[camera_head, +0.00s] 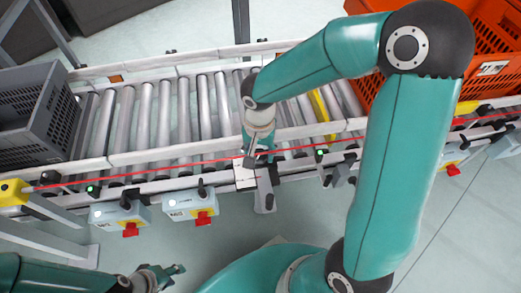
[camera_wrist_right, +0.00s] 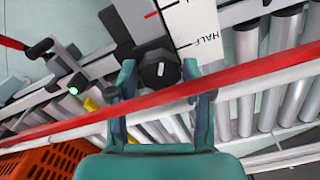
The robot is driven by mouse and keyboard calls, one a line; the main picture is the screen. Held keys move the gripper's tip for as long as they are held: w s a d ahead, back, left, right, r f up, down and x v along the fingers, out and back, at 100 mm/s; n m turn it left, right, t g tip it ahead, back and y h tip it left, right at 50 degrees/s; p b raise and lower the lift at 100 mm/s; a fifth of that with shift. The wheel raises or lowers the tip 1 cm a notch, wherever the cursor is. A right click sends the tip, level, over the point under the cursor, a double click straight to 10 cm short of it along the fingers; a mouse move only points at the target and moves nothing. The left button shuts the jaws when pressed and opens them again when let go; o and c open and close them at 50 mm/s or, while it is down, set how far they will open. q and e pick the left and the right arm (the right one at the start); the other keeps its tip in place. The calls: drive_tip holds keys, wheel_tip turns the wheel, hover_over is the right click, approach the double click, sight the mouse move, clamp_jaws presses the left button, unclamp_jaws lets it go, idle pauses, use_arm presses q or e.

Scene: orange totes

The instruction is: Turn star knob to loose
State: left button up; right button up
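The black star knob (camera_wrist_right: 159,69) shows in the right wrist view, with a white mark on its face. It sits beside a white plate (camera_wrist_right: 196,25) with a scale reading HALF and a red mark. My right gripper (camera_wrist_right: 159,80) is open, one finger on each side of the knob. Contact with the knob cannot be told. In the head view my right gripper (camera_head: 250,160) is over the white plate (camera_head: 245,177) at the conveyor's front rail, and the knob is hard to make out. My left gripper (camera_head: 165,278) is low at the left, away from the rail, its opening unclear.
The roller conveyor (camera_head: 163,110) runs across behind the rail. A grey crate (camera_head: 38,115) stands at left and orange totes (camera_head: 490,50) at right. Switch boxes with red knobs (camera_head: 190,207) hang below the rail. A red beam line (camera_head: 120,174) runs along the front.

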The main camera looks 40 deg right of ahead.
drive_tip(key=c, duration=0.5)
drive_tip(key=shift+d, duration=0.15)
drive_tip(key=shift+c, duration=0.6)
